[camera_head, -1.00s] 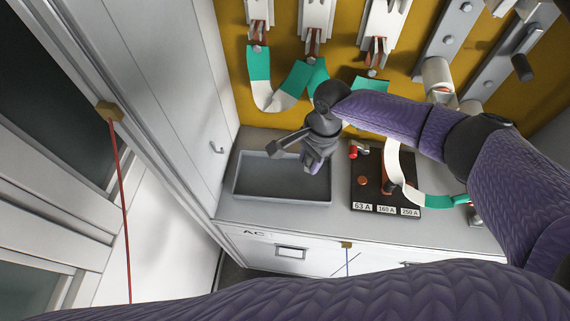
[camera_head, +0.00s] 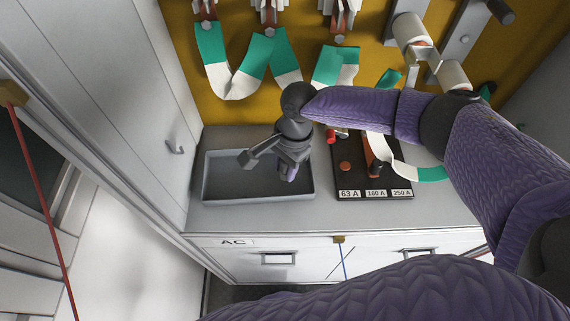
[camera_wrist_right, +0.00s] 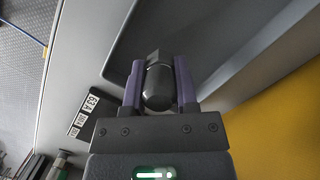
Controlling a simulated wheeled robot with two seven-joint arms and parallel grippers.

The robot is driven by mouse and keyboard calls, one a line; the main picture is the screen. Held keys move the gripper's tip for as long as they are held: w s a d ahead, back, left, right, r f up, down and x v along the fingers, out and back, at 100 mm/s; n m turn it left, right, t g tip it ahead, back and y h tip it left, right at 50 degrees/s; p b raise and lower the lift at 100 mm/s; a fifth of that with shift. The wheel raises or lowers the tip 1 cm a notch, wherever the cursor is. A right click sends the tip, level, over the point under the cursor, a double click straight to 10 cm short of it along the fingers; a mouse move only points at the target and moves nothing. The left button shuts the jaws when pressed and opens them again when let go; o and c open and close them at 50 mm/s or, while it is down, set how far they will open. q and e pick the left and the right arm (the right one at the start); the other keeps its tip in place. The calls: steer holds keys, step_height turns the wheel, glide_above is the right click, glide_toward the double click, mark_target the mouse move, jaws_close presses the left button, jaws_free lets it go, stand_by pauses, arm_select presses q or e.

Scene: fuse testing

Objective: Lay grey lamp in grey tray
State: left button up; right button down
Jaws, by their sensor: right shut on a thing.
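The grey tray (camera_head: 258,199) is a shallow rectangular box on the counter, left of the fuse panel; its walls also show in the wrist view (camera_wrist_right: 205,25). My right gripper (camera_head: 287,177) points down over the right part of the tray. In the wrist view its two purple fingers (camera_wrist_right: 158,66) are shut on the dark grey lamp (camera_wrist_right: 157,92), a short rounded cylinder, with the tray beyond it. My left gripper is not in view.
Green-white bands (camera_head: 245,70) hang at the yellow back wall (camera_head: 205,112). A cabinet door (camera_head: 150,120) stands at the left.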

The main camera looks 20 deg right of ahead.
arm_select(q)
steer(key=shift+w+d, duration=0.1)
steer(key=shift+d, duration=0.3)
arm_select(e)
steer(key=shift+f, duration=0.15)
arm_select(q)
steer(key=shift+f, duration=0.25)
arm_select(e)
steer(key=shift+f, duration=0.35)
